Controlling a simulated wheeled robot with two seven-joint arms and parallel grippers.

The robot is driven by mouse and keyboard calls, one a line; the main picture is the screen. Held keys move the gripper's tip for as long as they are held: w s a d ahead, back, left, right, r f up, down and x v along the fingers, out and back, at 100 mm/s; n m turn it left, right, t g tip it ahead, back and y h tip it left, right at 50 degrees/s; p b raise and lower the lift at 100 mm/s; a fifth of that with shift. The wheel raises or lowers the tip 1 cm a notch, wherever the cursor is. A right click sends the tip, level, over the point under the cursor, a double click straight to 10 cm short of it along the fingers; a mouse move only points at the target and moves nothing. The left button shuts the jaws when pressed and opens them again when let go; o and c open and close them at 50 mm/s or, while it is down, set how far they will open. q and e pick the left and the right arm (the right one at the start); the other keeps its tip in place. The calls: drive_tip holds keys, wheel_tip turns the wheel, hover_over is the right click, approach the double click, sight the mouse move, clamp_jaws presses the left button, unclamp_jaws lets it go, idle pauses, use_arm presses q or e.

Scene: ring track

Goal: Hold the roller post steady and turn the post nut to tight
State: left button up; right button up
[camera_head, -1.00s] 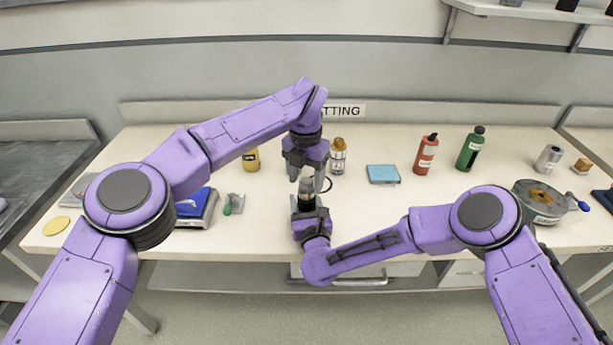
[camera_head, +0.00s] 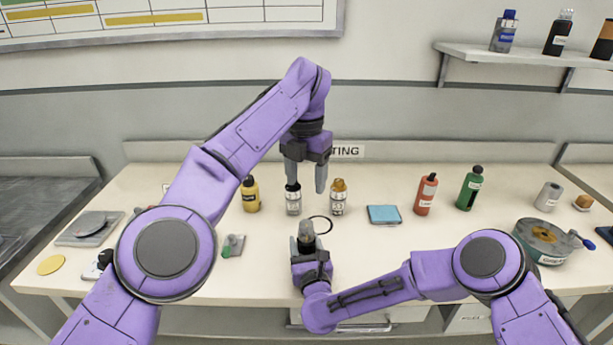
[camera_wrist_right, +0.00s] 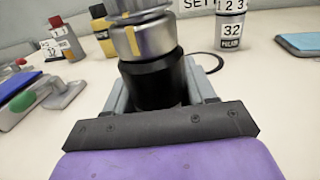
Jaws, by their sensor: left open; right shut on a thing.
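The roller post (camera_head: 306,230) stands upright near the front middle of the bench. My right gripper (camera_head: 306,246) is shut on it from the front. In the right wrist view the black body of the post (camera_wrist_right: 155,82) sits between my right fingers. The silver post nut (camera_wrist_right: 143,40), with a yellow mark on its side, sits above the black body. Something silver on top of it is cut off by the frame's upper edge. My left gripper (camera_head: 306,178) points down, open and empty, above and apart from the post. I cannot tell how tight the nut is.
A blue pad (camera_head: 384,215) lies to the right. A green-tipped tool (camera_head: 233,246) lies to the left. A thin black ring (camera_head: 321,225) lies close behind the post.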

idle(0.3)
drive_tip(key=o, duration=1.3)
